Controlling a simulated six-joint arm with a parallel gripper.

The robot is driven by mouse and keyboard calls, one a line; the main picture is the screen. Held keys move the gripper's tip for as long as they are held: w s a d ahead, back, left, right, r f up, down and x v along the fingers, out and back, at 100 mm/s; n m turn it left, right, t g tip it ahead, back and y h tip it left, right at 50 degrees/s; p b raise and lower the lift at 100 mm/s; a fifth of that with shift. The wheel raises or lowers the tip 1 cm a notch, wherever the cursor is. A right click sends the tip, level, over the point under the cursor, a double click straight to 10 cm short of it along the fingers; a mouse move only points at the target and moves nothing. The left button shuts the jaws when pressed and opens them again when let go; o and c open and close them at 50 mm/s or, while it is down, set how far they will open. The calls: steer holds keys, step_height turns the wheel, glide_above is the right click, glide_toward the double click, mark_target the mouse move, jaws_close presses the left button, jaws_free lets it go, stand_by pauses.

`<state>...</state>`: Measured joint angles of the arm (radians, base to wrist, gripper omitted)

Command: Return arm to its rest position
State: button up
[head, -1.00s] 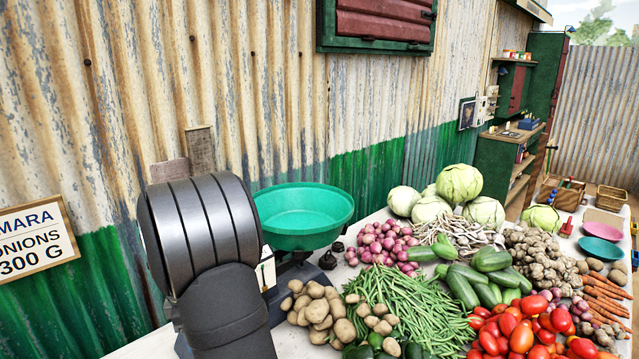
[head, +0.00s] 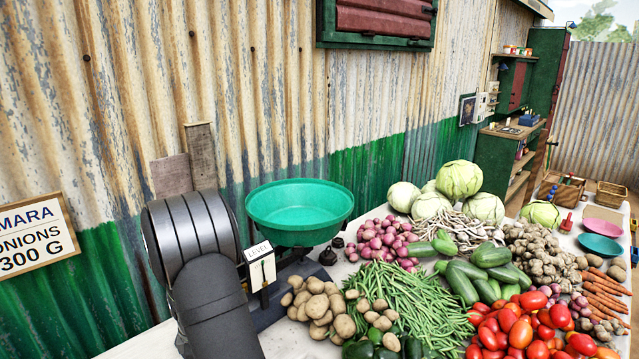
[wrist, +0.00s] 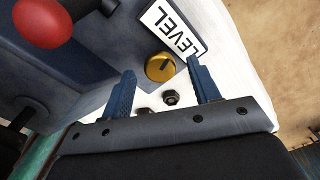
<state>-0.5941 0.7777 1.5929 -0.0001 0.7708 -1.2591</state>
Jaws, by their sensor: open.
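My gripper (wrist: 158,88) shows in the wrist view with its two blue fingers apart and nothing held between them. A gold knob (wrist: 160,67) on the dark scale body and a white LEVEL label (wrist: 172,30) lie just beyond the fingertips. In the head view my dark arm stands in front of the balance scale, at its left, and the gripper itself is hidden. The scale carries a green pan (head: 300,212), which looks empty from here, and a small LEVEL card (head: 259,266) beside my arm.
Potatoes (head: 318,303), green beans (head: 405,300), onions (head: 383,240) and tomatoes (head: 530,325) crowd the white table right of the scale. Small dark weights (head: 328,256) stand by the pan. A corrugated wall (head: 270,90) rises close behind. A red ball-ended part (wrist: 42,22) is near the gripper.

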steer(key=shift+f, duration=0.55)
steer(key=n, duration=0.4)
steer(key=shift+r, duration=0.1)
steer(key=n, duration=0.4)
steer(key=shift+r+n, duration=0.3)
steer(key=shift+n, duration=0.2)
step_height(320, 180, up, 7)
steer(key=shift+f, duration=0.1)
steer(key=shift+o, duration=0.4)
